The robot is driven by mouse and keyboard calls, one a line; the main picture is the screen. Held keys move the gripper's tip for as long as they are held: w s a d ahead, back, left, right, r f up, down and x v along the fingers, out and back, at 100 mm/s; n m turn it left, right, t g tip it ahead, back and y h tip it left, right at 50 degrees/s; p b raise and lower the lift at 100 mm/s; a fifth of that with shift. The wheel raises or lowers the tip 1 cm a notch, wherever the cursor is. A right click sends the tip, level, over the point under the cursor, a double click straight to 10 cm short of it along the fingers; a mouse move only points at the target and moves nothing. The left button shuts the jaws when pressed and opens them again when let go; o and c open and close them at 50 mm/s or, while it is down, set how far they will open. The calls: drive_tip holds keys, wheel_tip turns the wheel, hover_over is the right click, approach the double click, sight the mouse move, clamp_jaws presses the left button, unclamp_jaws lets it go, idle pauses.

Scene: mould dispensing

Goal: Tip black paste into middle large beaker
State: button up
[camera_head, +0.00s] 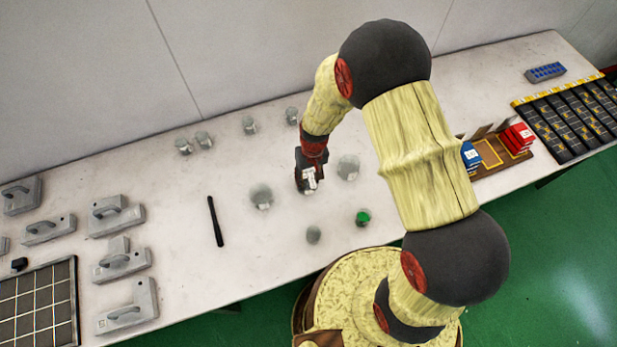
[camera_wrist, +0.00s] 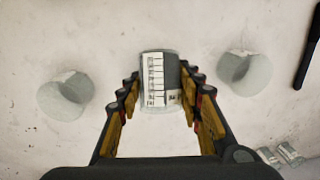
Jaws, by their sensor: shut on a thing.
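My gripper (camera_head: 309,180) is low over the middle of the table, between two large clear beakers. In the wrist view its fingers (camera_wrist: 160,95) are shut on a beaker (camera_wrist: 158,75) with a white scale panel and a dark grey side. Its scale side faces the wrist camera, and I cannot tell how far it is tilted or see its contents. One large beaker (camera_head: 261,196) stands to the left in the head view, the other (camera_head: 347,168) to the right; both look empty. No separate middle large beaker can be made out at the gripper.
A beaker with green contents (camera_head: 362,217) and a small grey beaker (camera_head: 313,234) stand near the front edge. Several small beakers (camera_head: 249,125) stand along the back. A black rod (camera_head: 215,221) lies left. Grey blocks with handles (camera_head: 116,215) fill the far left.

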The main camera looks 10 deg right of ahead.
sight(308, 175)
drive_tip(key=shift+w, duration=0.1)
drive_tip(key=shift+w+f+g+p, duration=0.1)
drive_tip(key=shift+f+g+p, duration=0.1)
drive_tip(key=shift+g, duration=0.35)
drive_tip(key=shift+w+f+g+p, duration=0.1)
drive_tip(key=shift+g+p, duration=0.05)
drive_tip(key=shift+g, duration=0.4)
drive_tip(key=g, duration=0.3)
drive_tip(key=shift+w+r, duration=0.35)
drive_tip(key=shift+w+r+g+h, duration=0.15)
drive_tip(key=shift+g+h, duration=0.15)
drive_tip(key=shift+g, duration=0.4)
drive_tip(key=shift+r, duration=0.1)
idle(3.5)
drive_tip(key=shift+r+p, duration=1)
drive_tip(key=shift+r, duration=1.05)
